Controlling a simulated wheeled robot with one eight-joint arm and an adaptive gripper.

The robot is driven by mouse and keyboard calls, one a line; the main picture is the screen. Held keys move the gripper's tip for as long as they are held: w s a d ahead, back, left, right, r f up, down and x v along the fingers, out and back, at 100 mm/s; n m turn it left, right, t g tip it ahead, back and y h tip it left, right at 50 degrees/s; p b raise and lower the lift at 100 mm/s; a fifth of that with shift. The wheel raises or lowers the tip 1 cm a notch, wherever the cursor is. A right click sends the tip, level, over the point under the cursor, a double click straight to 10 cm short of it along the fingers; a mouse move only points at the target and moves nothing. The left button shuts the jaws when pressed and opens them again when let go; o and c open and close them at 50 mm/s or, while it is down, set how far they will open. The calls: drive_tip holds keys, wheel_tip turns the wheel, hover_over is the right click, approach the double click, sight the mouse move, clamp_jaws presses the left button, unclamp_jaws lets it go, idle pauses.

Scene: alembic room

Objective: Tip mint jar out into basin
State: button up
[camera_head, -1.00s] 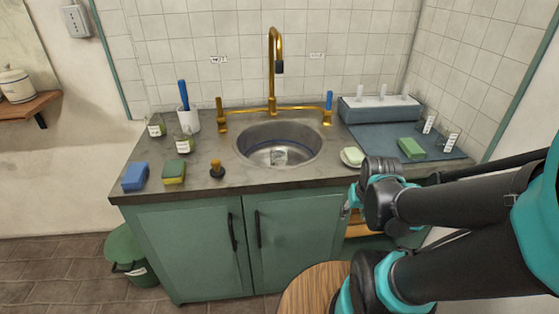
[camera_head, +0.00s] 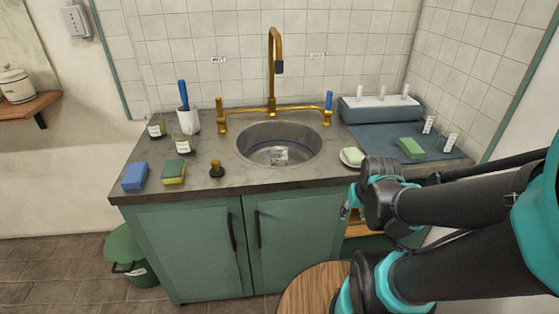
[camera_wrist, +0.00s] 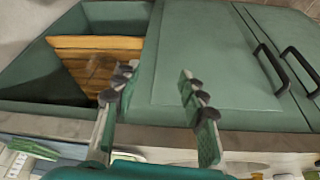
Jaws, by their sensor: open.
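Two small labelled glass jars, one at the back (camera_head: 155,127) and one in front (camera_head: 186,144), stand on the left of the counter; their labels are too small to read, so I cannot tell which is mint. The round metal basin (camera_head: 255,150) is sunk in the middle of the counter, with a clear labelled glass item (camera_head: 279,155) in it. In the wrist view my gripper (camera_wrist: 155,82) is open and empty, in front of the green cabinet. In the head view my arm mostly hides it, at the counter's front right.
A brass tap (camera_head: 272,75) stands behind the basin. A white cup (camera_head: 187,121), blue sponge (camera_head: 135,176), green-yellow sponge (camera_head: 174,172) and brass-and-black stopper (camera_head: 217,169) are left. A soap dish (camera_head: 351,157) and mat (camera_head: 385,142) with labelled glasses are right. A round wooden top (camera_head: 310,290) is in front.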

drive_tip(key=shift+o, duration=0.4)
drive_tip(key=n+t+y, duration=0.6)
drive_tip(key=t+y, duration=0.3)
drive_tip(key=t, duration=0.3)
approach(281, 67)
drive_tip(key=x, duration=1.1)
drive_tip(key=shift+w+a, duration=0.15)
drive_tip(key=shift+w, duration=0.1)
clamp_jaws()
